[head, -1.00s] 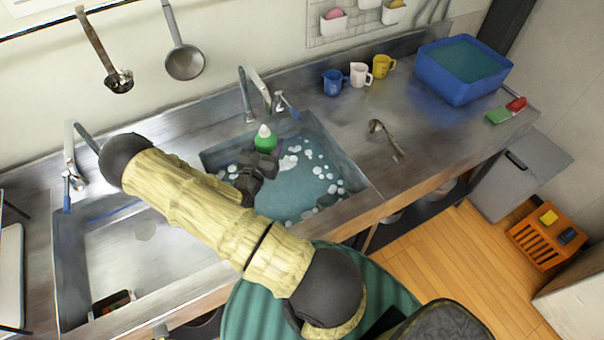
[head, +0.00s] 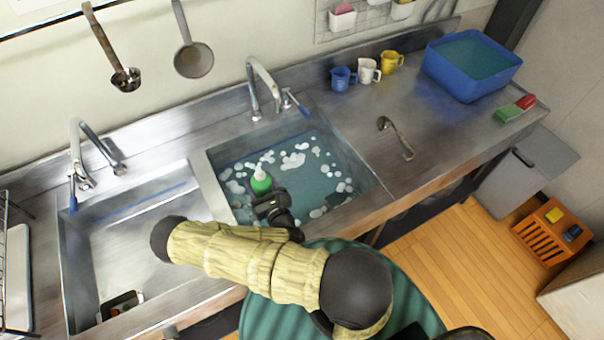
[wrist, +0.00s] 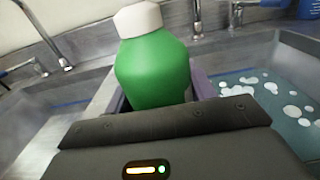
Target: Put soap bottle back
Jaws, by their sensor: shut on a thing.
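The soap bottle (head: 261,183) is green with a white cap. My gripper (head: 270,202) is shut on it. In the head view the bottle shows over the left part of the right-hand sink (head: 216,168), which holds water and foam. In the wrist view the bottle (wrist: 152,70) stands upright in front of the gripper, near the divider between the two sinks. The gripper hides the bottle's lower part, and its exact height above the water cannot be told.
The left sink (head: 140,245) has a small dark item (head: 120,304) at its front. Taps (head: 262,85) stand behind the sinks. Blue, white and yellow mugs (head: 343,79), a blue water tub (head: 440,72) and sponges (head: 508,112) are on the right counter.

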